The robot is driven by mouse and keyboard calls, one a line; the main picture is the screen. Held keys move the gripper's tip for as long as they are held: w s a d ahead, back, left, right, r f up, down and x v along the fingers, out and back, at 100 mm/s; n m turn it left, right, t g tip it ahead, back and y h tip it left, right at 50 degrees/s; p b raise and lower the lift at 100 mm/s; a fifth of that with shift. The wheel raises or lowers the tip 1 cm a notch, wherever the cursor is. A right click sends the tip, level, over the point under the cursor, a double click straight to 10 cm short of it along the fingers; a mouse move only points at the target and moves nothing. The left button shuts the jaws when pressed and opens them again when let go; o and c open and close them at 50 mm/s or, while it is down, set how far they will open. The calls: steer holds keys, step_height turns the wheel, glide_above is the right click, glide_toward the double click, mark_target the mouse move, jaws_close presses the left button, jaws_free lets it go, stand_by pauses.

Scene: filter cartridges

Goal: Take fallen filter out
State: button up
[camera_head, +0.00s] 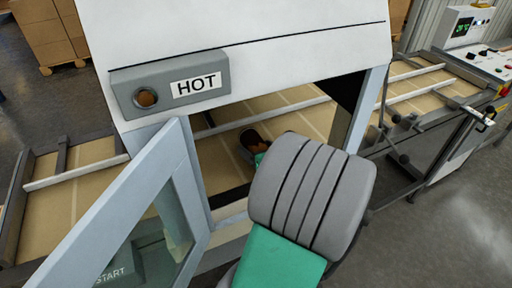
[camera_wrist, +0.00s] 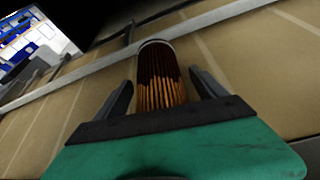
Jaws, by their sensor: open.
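The fallen filter (camera_wrist: 158,62) is a pleated orange-brown cylinder with a pale rim at its far end. In the wrist view it is on the tan conveyor, between the two dark fingers of my gripper (camera_wrist: 161,80). The fingers are open, with a visible gap on each side of the filter. In the head view a small brown part of the filter (camera_head: 251,137) shows through the opening of the white housing, beside the gripper. My grey and green arm hides most of the gripper there. The filter's near end is hidden behind the gripper body.
The white housing (camera_head: 230,30) carries a HOT label (camera_head: 196,86) above the opening. Its glass door (camera_head: 140,215) stands open at the left. The opening's right post (camera_head: 368,105) is close to my arm. A conveyor rail (camera_wrist: 190,27) runs beyond the filter.

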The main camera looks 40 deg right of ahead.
steer(key=c, duration=1.5)
steer(key=shift+r, duration=0.1)
steer(key=shift+c, duration=0.2)
